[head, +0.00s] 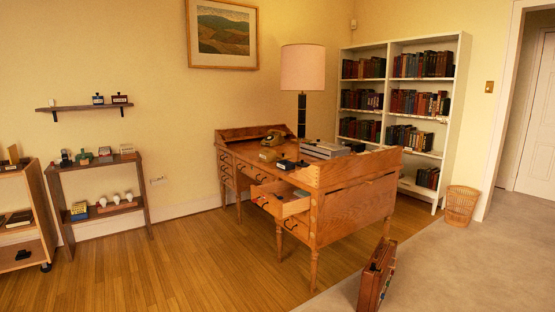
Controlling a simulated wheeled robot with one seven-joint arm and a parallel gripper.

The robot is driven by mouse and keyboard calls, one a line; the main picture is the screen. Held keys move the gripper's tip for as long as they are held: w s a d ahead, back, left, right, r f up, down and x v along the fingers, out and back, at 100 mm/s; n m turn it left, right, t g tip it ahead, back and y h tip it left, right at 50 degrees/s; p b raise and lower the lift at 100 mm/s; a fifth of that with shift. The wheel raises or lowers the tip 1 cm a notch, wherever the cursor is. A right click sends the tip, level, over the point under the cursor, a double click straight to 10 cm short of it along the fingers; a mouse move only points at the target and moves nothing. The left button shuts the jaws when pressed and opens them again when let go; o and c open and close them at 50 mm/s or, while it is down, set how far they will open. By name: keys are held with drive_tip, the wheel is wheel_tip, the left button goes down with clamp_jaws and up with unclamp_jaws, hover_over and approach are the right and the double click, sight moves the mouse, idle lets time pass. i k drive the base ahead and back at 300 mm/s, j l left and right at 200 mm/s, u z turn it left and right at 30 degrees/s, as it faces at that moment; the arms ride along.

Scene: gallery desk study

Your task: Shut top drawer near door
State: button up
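The wooden writing desk (345,210) stands in the middle of the head view, on the wood floor near the back wall. One top drawer (273,208) on its near right side, the end toward the doorway, is pulled out to the left. Some small dark and light items show inside it. The drawers below it and at the desk's far end look shut. My gripper is not in view.
A brown briefcase (376,276) stands on the floor in front of the desk's right end. A white bookcase (455,120), wicker basket (461,205) and doorway (533,110) are to the right. Low shelves (98,208) stand left. Floor left of the desk is clear.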

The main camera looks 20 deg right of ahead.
sight(283, 208)
drive_tip(key=i+z, duration=0.1)
drive_tip(key=i, duration=0.45)
drive_tip(key=i+z, duration=0.1)
drive_tip(key=i, duration=0.4)
drive_tip(key=i+j+z, duration=0.1)
drive_tip(key=i, duration=0.45)
drive_tip(key=i+j+z, duration=0.1)
drive_tip(key=i, duration=0.4)
drive_tip(key=i+j+z, duration=0.1)
drive_tip(key=i, duration=0.45)
drive_tip(key=i+j+z, duration=0.1)
drive_tip(key=i+j, duration=0.15)
drive_tip(key=i, duration=0.25)
